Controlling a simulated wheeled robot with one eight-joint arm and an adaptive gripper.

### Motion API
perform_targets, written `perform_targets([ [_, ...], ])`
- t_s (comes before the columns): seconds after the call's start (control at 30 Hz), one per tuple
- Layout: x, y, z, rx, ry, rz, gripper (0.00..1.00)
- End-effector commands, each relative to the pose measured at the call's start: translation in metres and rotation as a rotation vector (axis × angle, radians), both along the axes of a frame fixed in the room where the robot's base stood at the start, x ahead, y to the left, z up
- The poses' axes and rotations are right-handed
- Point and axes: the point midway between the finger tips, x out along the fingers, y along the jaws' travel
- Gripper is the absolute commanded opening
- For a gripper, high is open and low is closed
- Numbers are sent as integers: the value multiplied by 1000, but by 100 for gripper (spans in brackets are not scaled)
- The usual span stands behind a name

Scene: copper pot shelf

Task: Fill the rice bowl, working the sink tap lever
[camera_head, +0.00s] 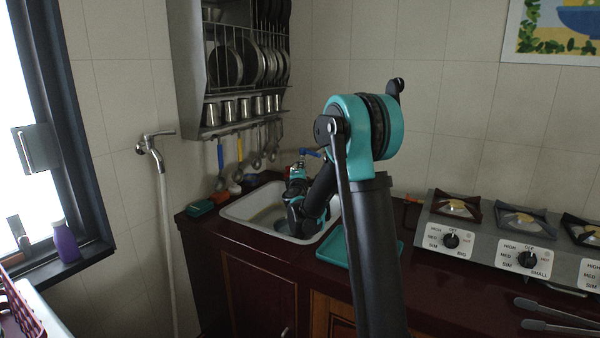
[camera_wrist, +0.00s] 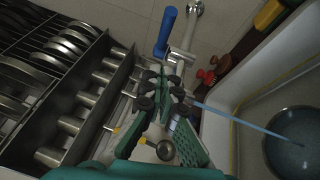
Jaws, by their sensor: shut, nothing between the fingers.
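The sink tap shows in the wrist view as a metal body (camera_wrist: 183,50) with a blue lever (camera_wrist: 166,32). The lever also shows in the head view (camera_head: 311,154), above the sink. My gripper (camera_wrist: 165,88) is shut and empty, its tips close to the tap and below the lever in the wrist picture; contact cannot be told. A thin pale-blue water stream (camera_wrist: 240,121) runs from near the tap into the dark round bowl (camera_wrist: 288,150) in the sink (camera_head: 235,213). The bowl is cut off by the picture edge. In the head view my gripper (camera_head: 298,172) is over the sink's far side.
A steel rack (camera_head: 225,105) with plates, cups and hanging ladles is close above the sink. A wall tap (camera_head: 152,143) is at left. A stove (camera_head: 490,245) and tongs (camera_head: 555,318) are at right. A teal tray (camera_head: 336,250) lies beside the sink.

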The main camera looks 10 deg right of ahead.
Motion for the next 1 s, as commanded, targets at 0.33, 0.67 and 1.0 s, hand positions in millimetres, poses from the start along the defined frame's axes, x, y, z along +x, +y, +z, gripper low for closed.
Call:
perform_targets([
  [0.33,46,-28,10,0,0,-1,0],
  [0.67,54,-38,12,1,0,2,0],
  [1.0,56,-46,12,1,0,-1,0],
])
